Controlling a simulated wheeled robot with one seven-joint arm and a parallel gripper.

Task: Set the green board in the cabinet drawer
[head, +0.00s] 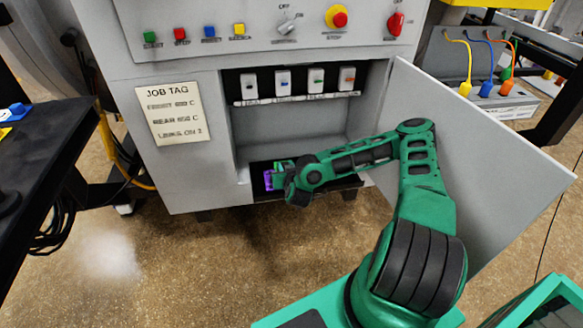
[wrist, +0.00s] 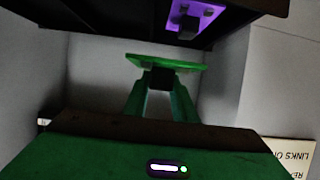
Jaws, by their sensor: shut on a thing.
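My gripper (wrist: 161,80) is shut on the green board (wrist: 150,60), which shows as a thin bright green plate across the fingertips in the wrist view. The dark cabinet drawer (head: 345,186) is pulled out at the bottom of the open cabinet in the head view. It also shows along the top of the wrist view (wrist: 95,18), which is upside down. My gripper in the head view (head: 284,171) is at the left part of the drawer. The board is small and partly hidden there, and I cannot tell whether it touches the drawer.
A purple part (head: 268,180) is at the drawer's left end. The cabinet door (head: 490,150) stands open to the right of my arm. Several switches (head: 284,82) line the upper cabinet opening. A dark table (head: 50,150) stands at the left.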

